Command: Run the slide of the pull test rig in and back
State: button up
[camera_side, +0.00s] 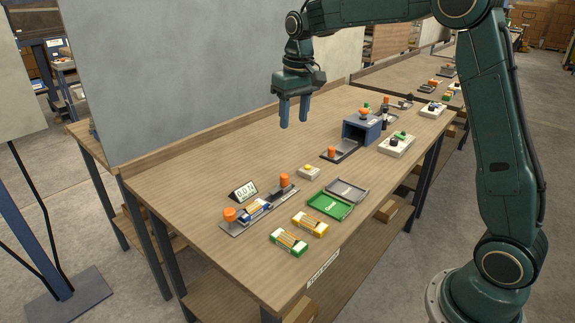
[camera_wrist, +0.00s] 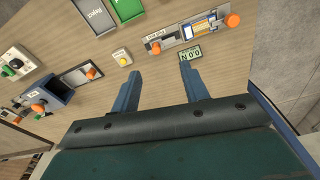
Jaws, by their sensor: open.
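The pull test rig (camera_side: 262,207) is a long grey base on the near left of the bench, with an orange knob at each end. The left knob (camera_side: 229,214) stands close to a blue and white piece with a yellow strip (camera_side: 257,209), and the right knob (camera_side: 285,180) stands apart from it. A small display (camera_side: 244,191) reading 0.0 N stands behind the rig. The rig (camera_wrist: 182,39) also shows at the top of the wrist view. My gripper (camera_side: 294,122) is open and empty, above the bench and beyond the rig, touching nothing.
A yellow button box (camera_side: 308,172), green and grey trays (camera_side: 330,205) and two strip-topped pieces (camera_side: 289,242) lie near the rig. A blue box press (camera_side: 362,131) with a knobbed slide stands further right. A grey panel rises behind. Bench left of the rig is clear.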

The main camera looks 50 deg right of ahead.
jog(key=g, duration=0.1)
send_over(284, 175)
notch_tip(284, 175, down, 7)
notch_tip(284, 175, down, 14)
jog(key=shift+s+r, duration=0.1)
jog(key=shift+r, duration=0.1)
dwell(0.6)
grip_shut()
